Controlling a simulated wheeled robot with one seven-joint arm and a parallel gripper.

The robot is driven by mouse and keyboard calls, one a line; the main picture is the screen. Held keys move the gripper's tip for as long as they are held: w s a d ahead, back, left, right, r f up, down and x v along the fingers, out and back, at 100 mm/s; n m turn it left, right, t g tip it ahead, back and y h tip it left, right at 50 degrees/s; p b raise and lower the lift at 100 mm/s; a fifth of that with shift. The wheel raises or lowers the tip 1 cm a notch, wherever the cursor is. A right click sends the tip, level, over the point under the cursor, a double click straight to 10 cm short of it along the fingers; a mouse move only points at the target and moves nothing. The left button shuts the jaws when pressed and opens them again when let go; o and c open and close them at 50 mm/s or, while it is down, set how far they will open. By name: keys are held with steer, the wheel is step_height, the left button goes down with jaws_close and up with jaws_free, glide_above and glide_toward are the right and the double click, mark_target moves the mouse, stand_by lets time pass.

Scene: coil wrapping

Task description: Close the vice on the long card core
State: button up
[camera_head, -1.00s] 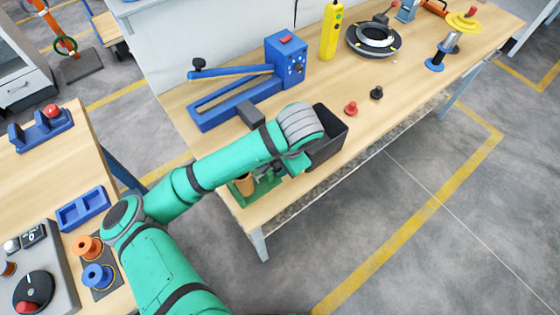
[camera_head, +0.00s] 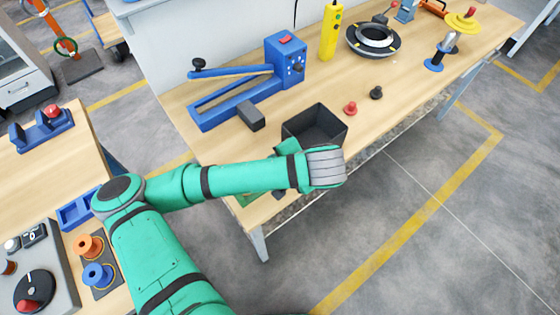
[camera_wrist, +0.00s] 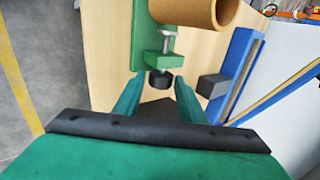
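The green vice (camera_wrist: 147,45) fills the upper middle of the wrist view, with a metal screw and black knob (camera_wrist: 160,82) at its near end. The brown card core (camera_wrist: 205,12), a hollow tube, sits at the vice's top, partly cut off by the frame. I cannot tell how tightly it is held. My gripper (camera_wrist: 157,98) is open, its two green fingers apart, with the black knob between or just beyond the tips. In the head view my arm hides the core and most of the vice; only green edges (camera_head: 244,201) show at the bench's near corner.
A black open bin (camera_head: 315,125) stands right beside my wrist. A blue lever device (camera_head: 235,100) and dark block (camera_head: 251,116) lie behind. Red (camera_head: 350,108) and black (camera_head: 376,92) knobs sit to the right. Bench front edge is close; floor beyond is free.

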steer(key=shift+w+a+f, duration=0.15)
steer(key=shift+a+f, duration=0.1)
steer(key=shift+f, duration=0.05)
steer(key=c, duration=0.5)
steer(key=shift+w+a+g+h, duration=0.2)
steer(key=shift+w+g+h, duration=0.2)
steer(key=shift+g, duration=0.4)
steer(key=shift+c, duration=0.6)
steer(key=shift+w+r+g+h, duration=0.15)
steer(key=shift+r+g+h, duration=0.2)
steer(key=shift+g+h, duration=0.3)
steer(key=shift+a, duration=0.1)
steer(key=shift+w+g, duration=0.1)
steer(key=shift+g, duration=0.15)
steer(key=shift+o, duration=0.3)
steer(key=shift+w+a+r+g+h, duration=0.1)
steer(key=shift+w+a+g+h, duration=0.05)
steer(key=shift+g+h, duration=0.45)
steer(key=shift+w+a+g+h, duration=0.1)
steer(key=shift+g+h, duration=0.35)
steer(key=shift+g, duration=0.25)
